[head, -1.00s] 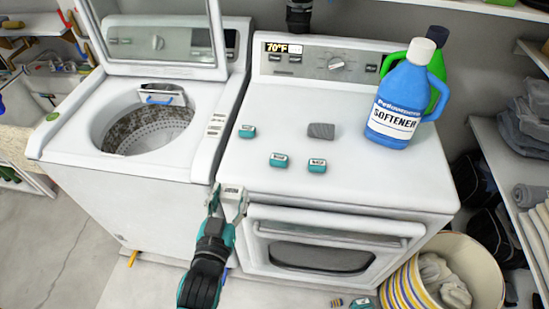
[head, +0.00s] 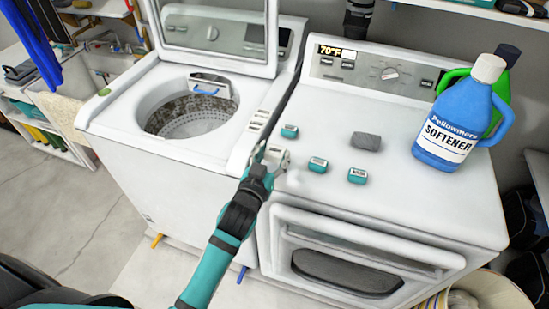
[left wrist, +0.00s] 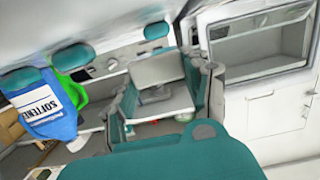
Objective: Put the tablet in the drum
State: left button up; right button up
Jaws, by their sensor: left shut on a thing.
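My left gripper (head: 269,154) is shut on a pale tablet (head: 275,157), seen by the seam between washer and dryer, near the dryer top's front left corner. In the left wrist view, the tablet (left wrist: 157,84) sits between the two fingers as a grey-white block. The washer's lid is up, and its drum (head: 190,113) is open, behind and left of the gripper. Three teal-and-white tablets lie on the dryer top: one at the back left (head: 289,131), one in the middle (head: 318,165) and one at the right (head: 357,175). My right gripper is not in view.
A grey block (head: 366,141) lies on the dryer top (head: 420,200). A blue softener bottle (head: 455,120) stands at its right, with a green bottle (head: 502,85) behind. The raised lid (head: 215,35) stands behind the drum. A basket (head: 490,290) is at the lower right.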

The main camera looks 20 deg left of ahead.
aim_at(274, 162)
pick_arm(q)
jog(key=shift+w+a+f+b, duration=0.15)
jog(key=shift+w+b, duration=0.1)
jog(key=shift+w, duration=0.5)
jog(key=shift+w+a+b, duration=0.15)
jog(key=shift+w+b, duration=0.05)
jog(key=shift+w, duration=0.5)
jog(key=f+b, duration=0.3)
jog(key=shift+w+f, duration=0.2)
jog(key=shift+w, duration=0.1)
jog(key=shift+r, duration=0.2)
jog(key=shift+f, duration=0.25)
jog(key=o, duration=0.9)
jog(key=shift+o, duration=0.2)
